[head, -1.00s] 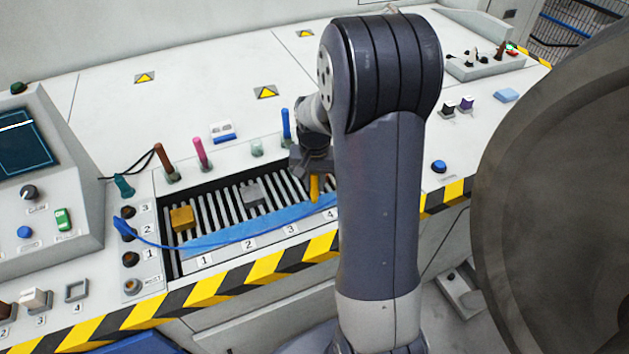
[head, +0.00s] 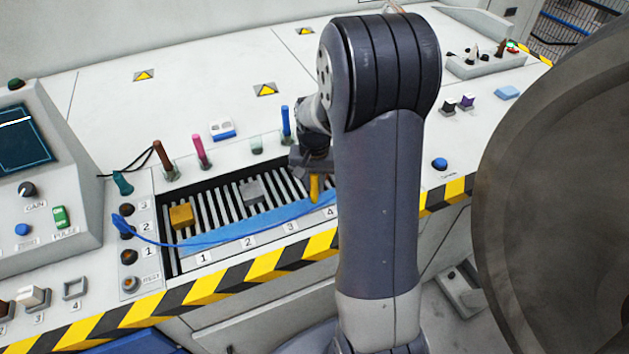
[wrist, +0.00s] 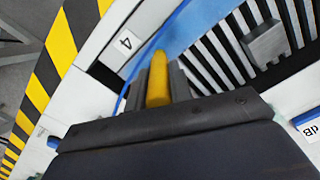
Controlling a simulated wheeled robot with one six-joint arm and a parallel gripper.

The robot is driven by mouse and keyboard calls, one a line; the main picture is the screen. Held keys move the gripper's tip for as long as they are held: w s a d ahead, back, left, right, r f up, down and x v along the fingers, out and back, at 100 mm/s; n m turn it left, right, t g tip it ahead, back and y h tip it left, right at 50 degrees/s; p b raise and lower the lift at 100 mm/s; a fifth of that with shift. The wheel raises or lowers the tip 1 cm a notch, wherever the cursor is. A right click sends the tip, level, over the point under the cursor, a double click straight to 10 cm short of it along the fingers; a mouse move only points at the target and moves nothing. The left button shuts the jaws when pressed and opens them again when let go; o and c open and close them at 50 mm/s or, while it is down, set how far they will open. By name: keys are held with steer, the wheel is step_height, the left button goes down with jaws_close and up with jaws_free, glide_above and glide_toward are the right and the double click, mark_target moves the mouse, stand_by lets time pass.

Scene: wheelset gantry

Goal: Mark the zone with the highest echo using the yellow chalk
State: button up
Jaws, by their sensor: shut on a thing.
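My gripper (head: 314,172) is shut on the yellow chalk (head: 314,188), which points down over the right end of the slatted bed near label 4 (head: 330,212). In the wrist view the chalk (wrist: 158,80) sticks out between the fingers, its tip over the blue strip (wrist: 180,35) beside label 4 (wrist: 125,41). I cannot tell whether the tip touches the strip. The blue strip (head: 255,226) runs along the front of the bed above labels 1 to 4. A console with a dark screen (head: 22,135) stands at the left; its trace is only partly visible.
A yellow block (head: 181,216) and a grey block (head: 251,192) sit on the slats. A blue cable (head: 190,245) crosses the bed's front. Brown (head: 163,157), pink (head: 200,150) and blue (head: 286,122) sticks stand in holders behind. A large grey wheel (head: 560,200) fills the right.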

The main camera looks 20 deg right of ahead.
steer(key=shift+d, duration=0.15)
steer(key=shift+d, duration=0.4)
steer(key=shift+d, duration=0.1)
steer(key=shift+d, duration=0.4)
steer(key=shift+d, duration=0.1)
steer(key=shift+d, duration=0.4)
steer(key=shift+d, duration=0.5)
steer(key=shift+d+p, duration=0.15)
steer(key=shift+p, duration=0.15)
